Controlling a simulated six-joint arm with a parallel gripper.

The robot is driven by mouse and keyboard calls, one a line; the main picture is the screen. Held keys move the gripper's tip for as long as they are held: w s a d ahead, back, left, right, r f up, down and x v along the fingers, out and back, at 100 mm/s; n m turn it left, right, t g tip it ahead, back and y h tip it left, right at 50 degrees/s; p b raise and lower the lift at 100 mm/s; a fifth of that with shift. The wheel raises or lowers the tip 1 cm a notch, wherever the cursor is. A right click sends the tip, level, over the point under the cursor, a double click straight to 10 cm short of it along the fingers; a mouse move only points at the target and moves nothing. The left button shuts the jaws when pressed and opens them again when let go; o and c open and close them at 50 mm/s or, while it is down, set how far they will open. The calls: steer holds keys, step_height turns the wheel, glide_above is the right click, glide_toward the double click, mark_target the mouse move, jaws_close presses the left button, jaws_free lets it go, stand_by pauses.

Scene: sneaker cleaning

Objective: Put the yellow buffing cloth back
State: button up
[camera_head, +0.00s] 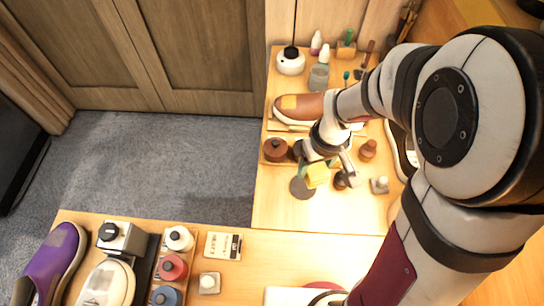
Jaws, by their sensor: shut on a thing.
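My gripper (326,167) is above the far table, in front of the brown shoe. It is shut on a yellow block-like piece (317,176), which looks like the yellow buffing cloth. The piece shows just below the fingers, over or beside a dark round disc (301,188). I cannot tell whether it touches the table. My arm hides the shoe's right part.
Brown round pots (275,149) stand left of my gripper, a wooden knob-shaped item (368,149) to its right. Bottles (319,76) and a white jar (291,61) stand at the back. Colored jars (173,268) and a purple shoe (52,262) are on the near table (240,270). The table's front middle is clear.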

glide_above(271, 182)
steer(key=f, duration=0.6)
steer(key=shift+s+d, duration=0.1)
steer(key=shift+s, duration=0.1)
step_height(271, 182, down, 3)
steer(key=shift+f, duration=0.55)
steer(key=shift+f, duration=0.15)
steer(key=o, duration=1.2)
